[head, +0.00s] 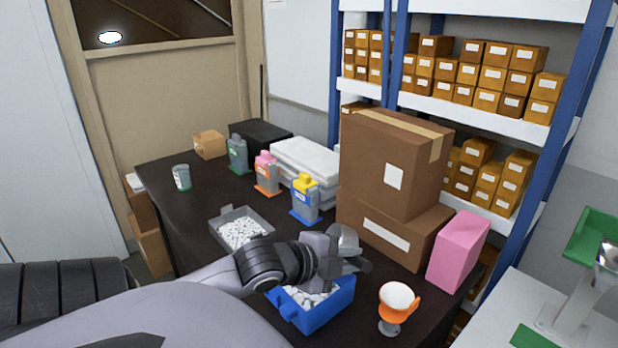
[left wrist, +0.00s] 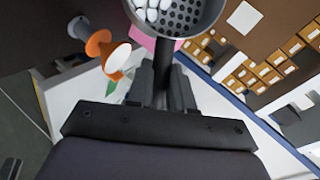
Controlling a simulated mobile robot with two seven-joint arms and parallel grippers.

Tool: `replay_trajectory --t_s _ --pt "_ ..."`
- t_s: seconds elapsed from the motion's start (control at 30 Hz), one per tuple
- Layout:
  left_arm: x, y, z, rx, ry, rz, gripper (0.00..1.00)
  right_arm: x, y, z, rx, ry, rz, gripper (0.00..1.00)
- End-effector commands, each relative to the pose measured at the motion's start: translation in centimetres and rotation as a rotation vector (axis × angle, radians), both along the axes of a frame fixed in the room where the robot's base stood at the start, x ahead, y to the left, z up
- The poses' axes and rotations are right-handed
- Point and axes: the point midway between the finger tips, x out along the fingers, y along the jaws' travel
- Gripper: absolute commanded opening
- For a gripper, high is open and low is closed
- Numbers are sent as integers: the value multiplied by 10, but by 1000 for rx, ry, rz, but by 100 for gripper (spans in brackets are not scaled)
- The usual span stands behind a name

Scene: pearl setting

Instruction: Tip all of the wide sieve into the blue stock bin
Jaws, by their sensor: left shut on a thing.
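My left gripper (head: 330,266) is shut on the handle of the wide sieve (head: 347,240), a grey round scoop-like vessel. In the head view the sieve is above the back of the blue stock bin (head: 322,317), partly hidden by the gripper. In the left wrist view the sieve (left wrist: 208,22) is cut off by the top edge. It shows a perforated floor with several white pieces at its left side, and its handle lies between the fingers (left wrist: 163,78). The blue bin holds white pieces. My right gripper is not in view.
A grey tray (head: 262,217) of white pieces stands left of the bin. An orange-and-white cup on a stand (head: 396,302) and a pink box (head: 458,250) are to the right. Bottles (head: 305,200) and stacked cartons (head: 390,165) stand behind.

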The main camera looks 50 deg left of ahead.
Motion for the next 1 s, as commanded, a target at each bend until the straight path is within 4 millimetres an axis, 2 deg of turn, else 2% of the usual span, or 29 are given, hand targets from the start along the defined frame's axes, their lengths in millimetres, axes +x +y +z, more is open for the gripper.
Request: replay_trajectory --t_s 1.0 --pt "-9 6 4 -62 -100 1 0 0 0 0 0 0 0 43"
